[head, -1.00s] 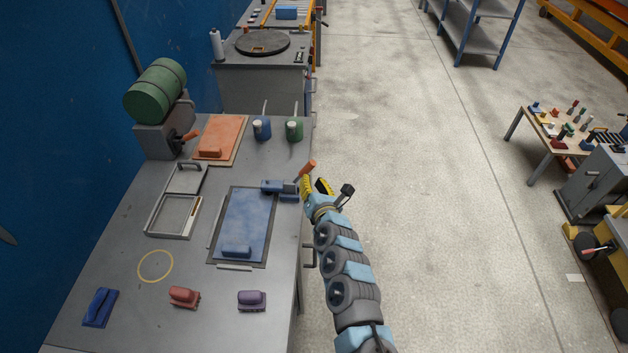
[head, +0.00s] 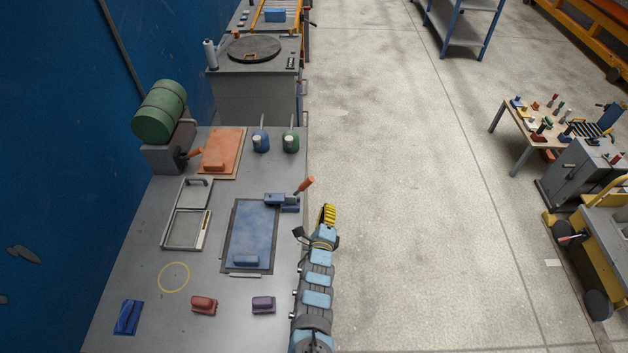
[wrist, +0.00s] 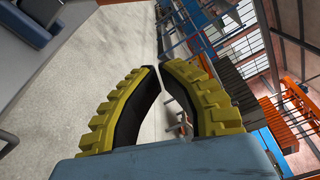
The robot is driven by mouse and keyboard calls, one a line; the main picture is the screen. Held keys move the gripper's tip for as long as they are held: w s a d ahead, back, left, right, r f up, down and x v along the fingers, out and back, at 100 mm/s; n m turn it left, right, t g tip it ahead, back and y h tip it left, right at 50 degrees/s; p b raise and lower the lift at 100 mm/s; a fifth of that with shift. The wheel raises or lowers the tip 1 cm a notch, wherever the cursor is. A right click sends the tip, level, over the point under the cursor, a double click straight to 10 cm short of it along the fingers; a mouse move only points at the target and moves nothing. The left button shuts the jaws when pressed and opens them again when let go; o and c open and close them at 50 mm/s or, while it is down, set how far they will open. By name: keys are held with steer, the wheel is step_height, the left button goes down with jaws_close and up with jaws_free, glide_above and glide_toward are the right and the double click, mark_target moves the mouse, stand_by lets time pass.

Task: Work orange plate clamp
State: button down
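The plate clamp has a blue body (head: 275,198) and an orange handle (head: 304,185) that sticks up and to the right. It sits at the top right corner of a dark-framed blue plate (head: 252,228), near the bench's right edge. My gripper (head: 327,207), with yellow ribbed fingers, is just beyond that edge, below and right of the handle and apart from it. In the wrist view the two fingertips (wrist: 158,67) nearly meet with nothing between them. The handle does not show clearly there.
The grey bench (head: 225,315) also carries an orange plate (head: 222,148), blue (head: 261,141) and green (head: 291,141) cups, a grey frame (head: 187,229), a yellow ring (head: 174,277) and a green drum (head: 159,111).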

mark_target(303, 187)
steer(key=w+a+b, duration=0.2)
steer(key=w+b, duration=0.7)
steer(key=b, duration=0.1)
steer(key=shift+a+r, duration=0.2)
steer(key=shift+r, duration=0.25)
stand_by(1.4)
stand_by(0.3)
